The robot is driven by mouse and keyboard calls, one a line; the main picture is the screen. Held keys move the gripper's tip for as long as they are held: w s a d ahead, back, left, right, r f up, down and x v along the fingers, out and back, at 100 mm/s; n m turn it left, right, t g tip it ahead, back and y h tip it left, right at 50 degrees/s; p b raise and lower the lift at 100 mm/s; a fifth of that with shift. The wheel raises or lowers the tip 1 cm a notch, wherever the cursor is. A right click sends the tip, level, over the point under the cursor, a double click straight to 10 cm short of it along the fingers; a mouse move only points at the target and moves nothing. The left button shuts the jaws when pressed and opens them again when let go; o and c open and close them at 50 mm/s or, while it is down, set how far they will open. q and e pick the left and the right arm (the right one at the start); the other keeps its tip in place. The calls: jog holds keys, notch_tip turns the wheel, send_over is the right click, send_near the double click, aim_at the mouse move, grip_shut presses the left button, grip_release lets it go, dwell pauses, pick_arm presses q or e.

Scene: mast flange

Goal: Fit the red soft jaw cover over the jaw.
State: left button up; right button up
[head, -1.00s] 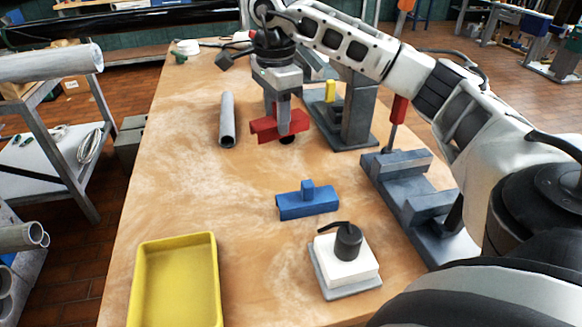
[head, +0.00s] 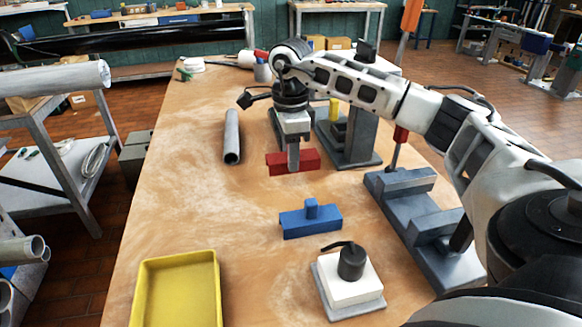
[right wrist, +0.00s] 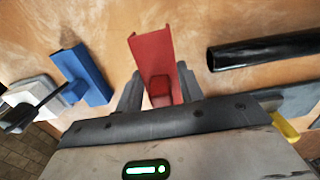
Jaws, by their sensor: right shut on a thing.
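The red soft jaw cover (head: 310,161) is a channel-shaped piece. My right gripper (head: 293,158) is shut on it and points down over the table, behind the blue piece. In the right wrist view the cover (right wrist: 152,50) stands out between the two fingers, its open channel showing. The grey vise (head: 412,212) stands at the table's right side, with two raised jaw blocks; both look bare. The cover is well left of the vise and apart from it. Whether the cover touches the table is hard to tell. My left gripper is out of view.
A blue piece with a stub (head: 310,222) lies in the middle of the table. A yellow tray (head: 177,290), a white block with a black knob (head: 350,285), a grey tube (head: 232,137) and a grey stand (head: 355,140) are around it. The left middle is clear.

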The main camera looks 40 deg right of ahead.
jog(key=shift+f, duration=1.8)
jog(key=shift+f, duration=0.1)
jog(key=shift+f, duration=0.15)
jog(key=o, duration=1)
jog(key=r, duration=1)
jog(key=r+p, duration=0.1)
jog(key=r, duration=0.5)
jog(key=shift+s, duration=0.3)
